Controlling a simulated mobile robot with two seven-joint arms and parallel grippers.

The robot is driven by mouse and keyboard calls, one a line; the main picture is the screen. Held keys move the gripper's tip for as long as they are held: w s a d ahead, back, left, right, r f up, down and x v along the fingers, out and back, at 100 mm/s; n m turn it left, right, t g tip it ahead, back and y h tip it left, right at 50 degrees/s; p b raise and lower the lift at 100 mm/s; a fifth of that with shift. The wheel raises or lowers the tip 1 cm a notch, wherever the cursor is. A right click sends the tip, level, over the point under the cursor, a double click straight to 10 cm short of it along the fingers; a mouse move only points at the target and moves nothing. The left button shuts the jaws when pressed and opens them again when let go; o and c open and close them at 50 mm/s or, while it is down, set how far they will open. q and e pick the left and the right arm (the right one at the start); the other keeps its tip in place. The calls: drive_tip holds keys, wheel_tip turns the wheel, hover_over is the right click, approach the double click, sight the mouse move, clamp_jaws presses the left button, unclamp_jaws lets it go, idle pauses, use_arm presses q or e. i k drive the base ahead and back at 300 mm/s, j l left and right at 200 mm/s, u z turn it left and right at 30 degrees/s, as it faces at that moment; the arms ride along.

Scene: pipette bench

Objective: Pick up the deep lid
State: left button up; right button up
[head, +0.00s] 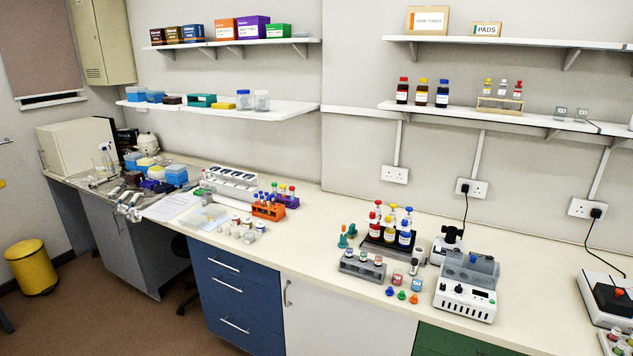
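I cannot tell for certain which object is the deep lid. Small loose caps lie near the bench's front edge: a blue cap (390,291), a green cap (402,296) and an orange cap (413,299). Small jars with lids (247,236) stand in a group near the front edge, left of the middle. They are too small to tell their lids apart. Neither of my grippers shows in the head view.
The long bench (310,232) has clear room in its middle. An orange rack (268,211) stands left of it. A grey vial rack (362,266), a dark bottle tray (373,247) and a white machine (465,301) stand to the right. Shelves (222,108) hang above.

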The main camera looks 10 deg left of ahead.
sight(193, 220)
drive_tip(key=i+j+u, duration=0.35)
drive_tip(key=i+j, duration=0.15)
drive_tip(key=i, duration=0.2)
drive_tip(key=i+j+u, duration=0.35)
drive_tip(key=i, duration=0.4)
drive_tip(key=i+u, duration=0.35)
drive_tip(key=i, duration=0.4)
drive_tip(key=i+z, duration=0.15)
drive_tip(key=i, duration=0.35)
drive_tip(key=i+j+z, duration=0.15)
drive_tip(key=i, duration=0.4)
drive_tip(key=i+j+z, duration=0.15)
drive_tip(key=i, duration=0.35)
drive_tip(key=i+j+z, duration=0.15)
drive_tip(key=i+j, duration=0.15)
drive_tip(key=i, duration=0.2)
drive_tip(key=i+j+z, duration=0.15)
drive_tip(key=i+j, duration=0.15)
drive_tip(key=i, duration=0.2)
drive_tip(key=k, duration=0.6)
